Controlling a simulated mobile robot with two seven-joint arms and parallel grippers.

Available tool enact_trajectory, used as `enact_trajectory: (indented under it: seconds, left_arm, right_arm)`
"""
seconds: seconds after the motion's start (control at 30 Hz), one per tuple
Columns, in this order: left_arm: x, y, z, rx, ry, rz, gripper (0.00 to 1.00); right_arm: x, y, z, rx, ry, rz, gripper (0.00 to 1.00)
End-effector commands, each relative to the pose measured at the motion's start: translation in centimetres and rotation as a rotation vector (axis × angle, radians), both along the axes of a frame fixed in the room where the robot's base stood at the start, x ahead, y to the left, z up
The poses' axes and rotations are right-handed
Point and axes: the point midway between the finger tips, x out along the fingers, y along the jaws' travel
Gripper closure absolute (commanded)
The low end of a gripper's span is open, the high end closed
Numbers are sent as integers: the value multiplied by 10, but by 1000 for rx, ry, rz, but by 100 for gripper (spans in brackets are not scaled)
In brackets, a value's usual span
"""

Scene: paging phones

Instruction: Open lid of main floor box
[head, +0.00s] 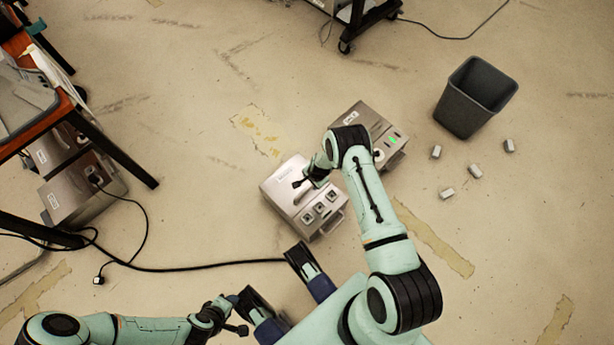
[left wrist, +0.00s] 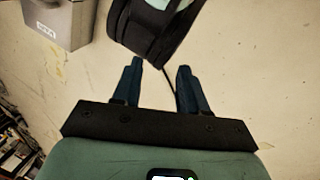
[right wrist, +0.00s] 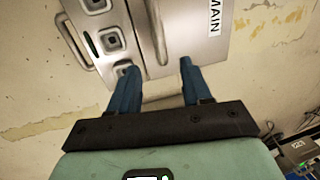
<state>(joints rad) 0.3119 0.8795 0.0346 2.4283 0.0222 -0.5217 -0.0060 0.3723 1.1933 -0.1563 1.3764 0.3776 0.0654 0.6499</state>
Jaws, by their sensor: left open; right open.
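The main floor box (head: 291,205) is a silver metal box on the floor, with several square sockets along its front part. In the right wrist view, its MAIN-labelled lid (right wrist: 200,30) looks shut, lying level behind a seam. A bar handle (right wrist: 158,30) lies along that seam. My right gripper (head: 305,181) is over the box, open and empty. Its fingers (right wrist: 158,68) point at the box near the lower end of the handle; I cannot tell whether they touch it. My left gripper (head: 239,322) is open and empty, low and left, away from the box.
A second silver box (head: 364,118) with a green light stands just behind and right, partly hidden by my right arm. A dark bin (head: 475,97) and several small grey blocks (head: 447,193) are at right. A black cable (head: 200,269) crosses the floor. A table (head: 120,155) stands at left.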

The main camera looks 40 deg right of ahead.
Motion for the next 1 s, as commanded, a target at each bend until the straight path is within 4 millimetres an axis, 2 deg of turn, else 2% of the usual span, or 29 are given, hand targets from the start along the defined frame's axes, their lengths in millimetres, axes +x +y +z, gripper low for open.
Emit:
enact_trajectory:
  seconds: [0.03, 0.1, 0.4, 0.43, 0.6, 0.97, 1.0]
  left_arm:
    - [6, 3, -7, 7, -13, 6, 57]
    - [14, 7, -14, 18, -36, 16, 57]
    - [53, 28, -40, 70, -138, 59, 57]
    - [55, 29, -42, 73, -142, 61, 57]
    - [37, 31, -56, 71, -83, 59, 57]
    - [33, 32, -59, 71, -68, 60, 57]
    - [33, 32, -59, 71, -68, 60, 57]
  right_arm:
    - [1, 1, -14, 1, 3, 1, 52]
    - [4, 1, -30, 0, 3, 2, 52]
    - [15, 3, -90, 0, 3, 4, 52]
    - [17, 3, -93, 0, 2, 4, 52]
    - [20, 3, -107, 0, 1, 4, 52]
    - [21, 3, -110, 0, 1, 4, 52]
    - [21, 3, -110, 0, 1, 4, 58]
